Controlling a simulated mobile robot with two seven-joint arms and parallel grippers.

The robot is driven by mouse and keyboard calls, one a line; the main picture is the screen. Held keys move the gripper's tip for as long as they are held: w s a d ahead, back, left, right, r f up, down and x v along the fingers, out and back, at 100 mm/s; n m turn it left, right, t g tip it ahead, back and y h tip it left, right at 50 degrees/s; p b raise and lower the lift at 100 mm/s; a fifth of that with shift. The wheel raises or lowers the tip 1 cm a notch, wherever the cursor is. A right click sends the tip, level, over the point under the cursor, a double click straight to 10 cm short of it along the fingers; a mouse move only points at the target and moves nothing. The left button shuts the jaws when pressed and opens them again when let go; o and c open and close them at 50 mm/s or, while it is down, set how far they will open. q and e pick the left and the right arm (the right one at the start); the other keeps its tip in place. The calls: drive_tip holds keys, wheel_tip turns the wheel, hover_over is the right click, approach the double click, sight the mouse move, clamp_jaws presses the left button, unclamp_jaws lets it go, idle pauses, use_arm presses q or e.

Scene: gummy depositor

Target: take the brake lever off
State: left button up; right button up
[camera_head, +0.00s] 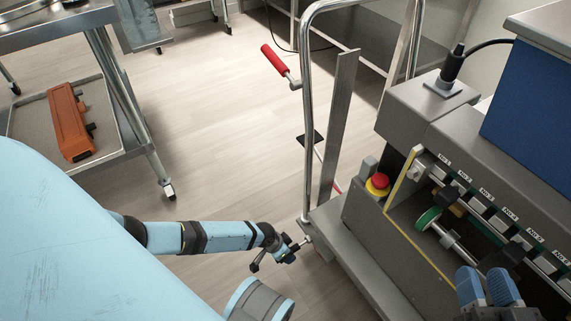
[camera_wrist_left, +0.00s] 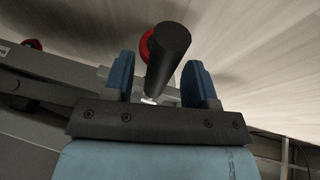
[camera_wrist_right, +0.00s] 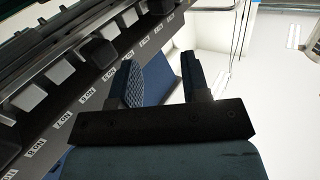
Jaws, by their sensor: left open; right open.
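In the left wrist view a black cylindrical grip (camera_wrist_left: 170,52), with a red round part behind its far end, lies between the two blue fingers of my left gripper (camera_wrist_left: 160,80). It looks like the brake lever, and the fingers stand open on either side of it. In the head view my left gripper (camera_head: 284,250) is small and dark, low beside the lower left corner of the machine's base; its contact with the lever cannot be made out. My right gripper (camera_head: 487,286) is open and empty in front of the machine's numbered row; it also shows in the right wrist view (camera_wrist_right: 162,68).
The grey depositor machine (camera_head: 375,235) with a red stop button (camera_head: 378,184) fills the right side. A steel cart (camera_head: 130,110) holding an orange tool (camera_head: 70,120) stands left. Floor between is clear.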

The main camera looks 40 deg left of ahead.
use_arm(q)
clamp_jaws()
